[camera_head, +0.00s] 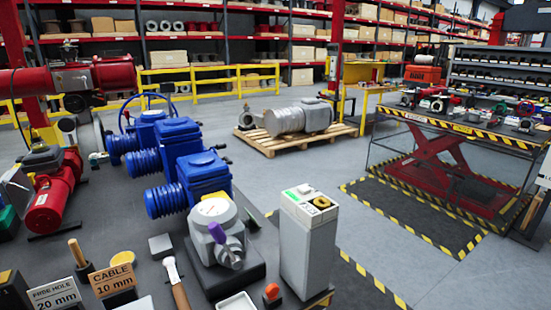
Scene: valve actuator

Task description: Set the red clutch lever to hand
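A grey valve actuator (216,228) with a pale round top stands on a dark plate at the front middle of the bench. My gripper is not in view.
A grey control post (308,245) stands close to the right of the actuator. Blue actuators (200,175) stand behind it and a red one (55,190) at left. A brush (176,283) and signs (112,279) crowd the front. Open floor (320,170) lies beyond.

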